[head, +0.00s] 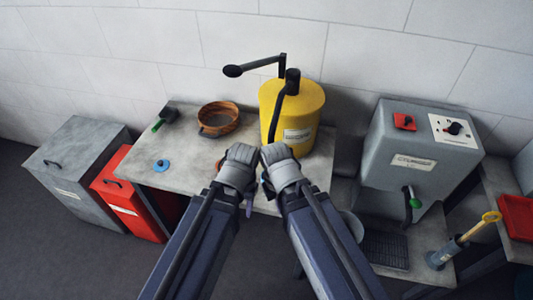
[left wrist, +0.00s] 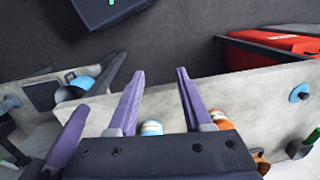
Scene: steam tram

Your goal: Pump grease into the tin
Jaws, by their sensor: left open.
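The yellow grease drum (head: 304,115) stands at the table's back right, with a black pump, a crank handle (head: 256,66) and a black spout (head: 276,118) down its front. My left gripper (head: 247,200) is over the table's front part, before the drum. In the left wrist view its purple fingers (left wrist: 160,78) are apart with nothing between them. My right gripper (head: 270,188) is close beside it, its fingers mostly hidden. A blue-and-white round thing (left wrist: 151,128) and an orange one (left wrist: 222,120) show past the left fingers. I cannot tell whether either is the tin.
The table (head: 190,170) holds a wooden bowl (head: 218,119), a dark green-handled tool (head: 165,117) and a blue disc (head: 161,166). Red (head: 128,195) and grey (head: 78,165) cabinets stand left. A grey dispenser (head: 415,150) stands right.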

